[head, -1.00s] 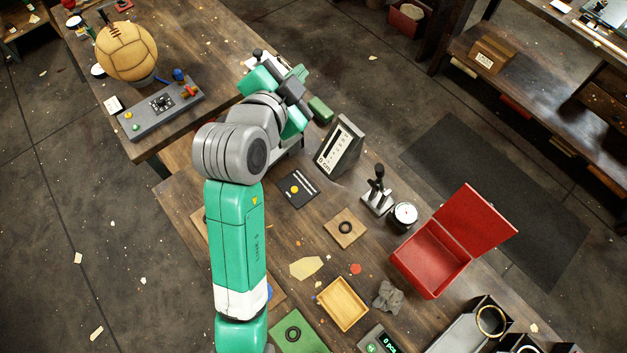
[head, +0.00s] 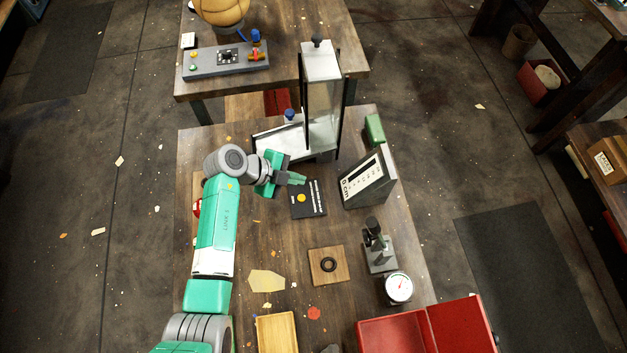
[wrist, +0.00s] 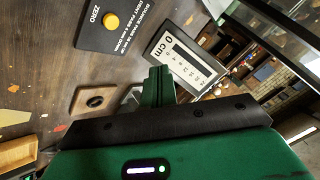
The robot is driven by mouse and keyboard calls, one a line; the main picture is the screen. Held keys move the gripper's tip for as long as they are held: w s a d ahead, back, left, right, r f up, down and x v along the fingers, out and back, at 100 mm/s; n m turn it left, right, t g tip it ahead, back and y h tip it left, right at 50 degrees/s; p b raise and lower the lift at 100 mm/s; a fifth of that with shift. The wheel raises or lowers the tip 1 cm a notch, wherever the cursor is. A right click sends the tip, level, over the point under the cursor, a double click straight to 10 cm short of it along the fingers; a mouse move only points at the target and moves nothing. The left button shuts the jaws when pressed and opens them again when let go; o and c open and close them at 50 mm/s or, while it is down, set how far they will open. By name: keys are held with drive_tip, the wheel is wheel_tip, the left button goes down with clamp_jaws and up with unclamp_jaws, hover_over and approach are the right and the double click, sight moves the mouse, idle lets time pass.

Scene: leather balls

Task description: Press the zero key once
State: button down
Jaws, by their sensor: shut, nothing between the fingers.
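The zero key is a round yellow button (head: 301,198) on a flat black plate (head: 317,209) on the bench. In the wrist view the yellow button (wrist: 111,21) is at the top left, beside the white word ZERO on the plate (wrist: 135,12). My gripper (head: 303,180) is shut and empty, its green fingers just beyond the plate's far left edge in the head view. In the wrist view the fingertips (wrist: 158,72) are together, and the button lies apart from them to the upper left. The gripper's height above the plate is hard to tell.
A slanted display (head: 367,180) reading "0 cm" stands right of the plate. A tall clear-fronted column (head: 323,95) stands behind. A wooden square with a ring (head: 340,273), a dark stand (head: 377,250) and a dial gauge (head: 398,288) are nearer.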

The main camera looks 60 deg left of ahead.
drive_tip(key=shift+s, duration=0.1)
drive_tip(key=b, duration=0.6)
hover_over(301, 198)
drive_tip(key=f, duration=0.5)
drive_tip(key=s+f, duration=0.1)
drive_tip(key=f, duration=0.2)
drive_tip(key=shift+a, duration=0.25)
drive_tip(key=shift+f+b, duration=0.3)
drive_tip(key=shift+f, duration=0.1)
idle(0.8)
drive_tip(key=shift+f+b, duration=0.4)
drive_tip(key=shift+b, duration=0.15)
drive_tip(key=shift+f+b, duration=0.4)
drive_tip(key=shift+b, duration=0.05)
idle(0.5)
drive_tip(key=shift+r, duration=0.1)
drive_tip(key=shift+r+p, duration=0.55)
drive_tip(key=shift+r, duration=0.2)
